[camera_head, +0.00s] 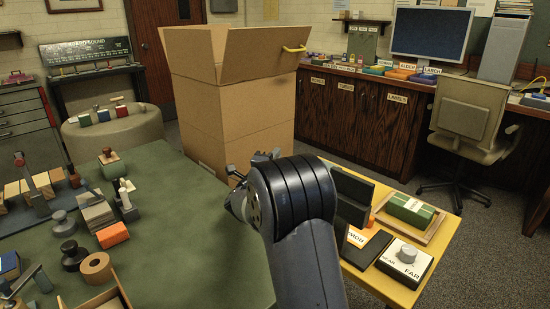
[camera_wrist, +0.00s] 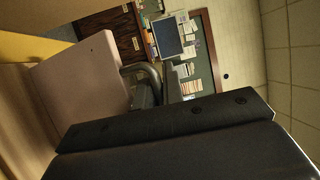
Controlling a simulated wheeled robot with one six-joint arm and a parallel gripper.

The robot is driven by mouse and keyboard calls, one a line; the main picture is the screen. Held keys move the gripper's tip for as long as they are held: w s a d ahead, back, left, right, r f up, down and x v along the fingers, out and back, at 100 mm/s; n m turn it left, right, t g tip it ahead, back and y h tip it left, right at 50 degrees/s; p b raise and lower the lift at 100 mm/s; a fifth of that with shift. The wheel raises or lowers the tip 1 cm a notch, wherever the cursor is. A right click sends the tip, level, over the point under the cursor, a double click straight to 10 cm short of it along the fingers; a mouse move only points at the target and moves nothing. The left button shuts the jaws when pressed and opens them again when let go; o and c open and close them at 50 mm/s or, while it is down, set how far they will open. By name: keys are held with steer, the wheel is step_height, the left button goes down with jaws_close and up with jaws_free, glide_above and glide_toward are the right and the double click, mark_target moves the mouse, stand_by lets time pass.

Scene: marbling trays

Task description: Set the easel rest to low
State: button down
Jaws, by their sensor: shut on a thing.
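The easel rest (camera_head: 353,187) shows as a dark slanted panel with a darker block below it, at the near left of the yellow table. An orange-and-white word card (camera_head: 357,238) lies by its foot, its lettering turned and hard to read. My wrist hides the left part of the rest. Which setting the rest is in cannot be told.
A dial box (camera_head: 405,258) marked NEAR and FAR stands in front. A wooden tray (camera_head: 433,232) with a green block (camera_head: 411,209) is to the right. A large cardboard box (camera_head: 232,125) rises behind my wrist. The green table (camera_head: 190,265) at left holds many small tools.

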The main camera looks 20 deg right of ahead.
steer(key=b, duration=0.1)
steer(key=a+f+b, duration=0.1)
steer(key=b, duration=0.1)
steer(key=shift+s, duration=0.2)
steer(key=shift+n+t+h, duration=0.4)
steer(key=shift+t, duration=0.3)
steer(key=a+b, duration=0.1)
steer(key=s+a+f+b, duration=0.1)
steer(key=b, duration=0.1)
steer(key=a+b, duration=0.2)
steer(key=shift+s+f, duration=0.3)
steer(key=shift+s, duration=0.05)
steer(key=c, duration=1.8)
jaws_free()
steer(key=shift+a+r, duration=0.1)
steer(key=shift+a, duration=0.05)
